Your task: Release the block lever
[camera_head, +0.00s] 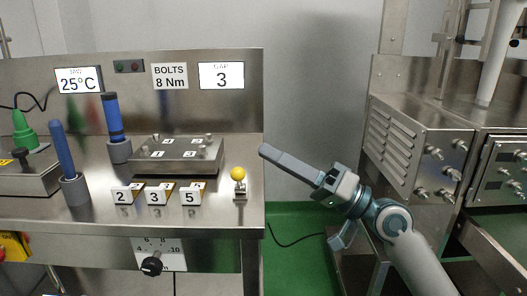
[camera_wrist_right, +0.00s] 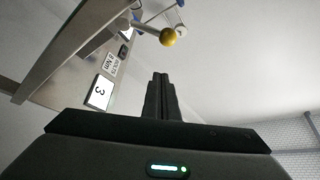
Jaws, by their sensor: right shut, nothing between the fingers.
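The block lever (camera_head: 239,187) stands at the right end of the steel bench, a short stem on a small base with a yellow ball knob (camera_head: 238,173) on top. In the right wrist view the knob (camera_wrist_right: 167,37) shows beyond the fingertips, apart from them. My right gripper (camera_head: 264,151) is shut and empty, its fingers pointing left, to the right of the knob and a little higher in the head view. It also shows shut in the right wrist view (camera_wrist_right: 159,76). A steel block (camera_head: 180,155) lies on the bench to the left of the lever. My left gripper is not in view.
Numbered cubes (camera_head: 158,194) stand in a row left of the lever. Two blue-handled tools stand in grey holders (camera_head: 75,190) farther left. A back panel with signs (camera_head: 221,76) rises behind. A steel machine (camera_head: 420,150) stands at right, with a gap of green floor between.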

